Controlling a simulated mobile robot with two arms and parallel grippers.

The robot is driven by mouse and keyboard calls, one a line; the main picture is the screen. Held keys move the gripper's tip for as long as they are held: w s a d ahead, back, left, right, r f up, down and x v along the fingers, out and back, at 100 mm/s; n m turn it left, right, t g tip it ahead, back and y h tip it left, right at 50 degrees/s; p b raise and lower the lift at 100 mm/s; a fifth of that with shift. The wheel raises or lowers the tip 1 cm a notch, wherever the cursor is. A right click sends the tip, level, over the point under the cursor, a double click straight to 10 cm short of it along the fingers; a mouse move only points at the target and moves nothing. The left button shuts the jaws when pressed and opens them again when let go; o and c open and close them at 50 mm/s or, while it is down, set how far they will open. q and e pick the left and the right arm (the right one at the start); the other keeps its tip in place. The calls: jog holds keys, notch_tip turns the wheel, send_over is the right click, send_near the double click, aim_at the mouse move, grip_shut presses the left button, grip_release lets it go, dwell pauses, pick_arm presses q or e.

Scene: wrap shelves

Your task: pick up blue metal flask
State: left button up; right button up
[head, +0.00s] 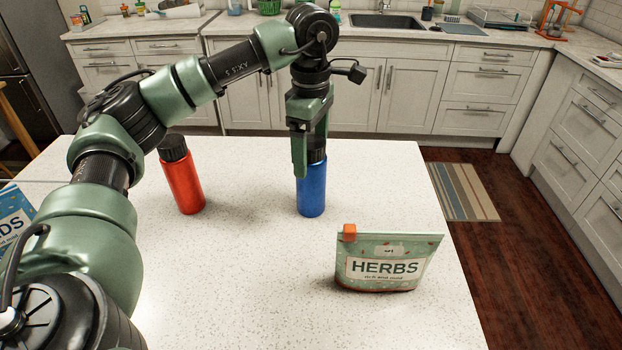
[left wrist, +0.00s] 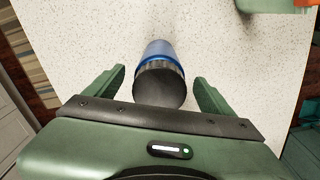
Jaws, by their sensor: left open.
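The blue metal flask (head: 312,192) stands upright on the white speckled table, with a dark cap on top. My left gripper (head: 311,165) is above it, pointing down, and partly covers the cap in the head view. In the left wrist view the flask's dark cap (left wrist: 160,86) and blue body lie between the two green fingers of the left gripper (left wrist: 160,85). The fingers are open, with a gap visible on each side of the cap. My right gripper is not in view.
A red flask (head: 183,181) with a black cap stands left of the blue one. A herbs pouch (head: 385,262) stands at the front right. Another printed pack (head: 14,225) is at the left edge. The table (head: 250,275) is clear in front.

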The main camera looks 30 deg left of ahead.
pick_arm(q)
jog(key=shift+f, duration=1.65)
jog(key=c, duration=1.6)
jog(key=shift+c, duration=0.9)
jog(key=shift+w+r, duration=0.1)
jog(key=shift+r, duration=0.05)
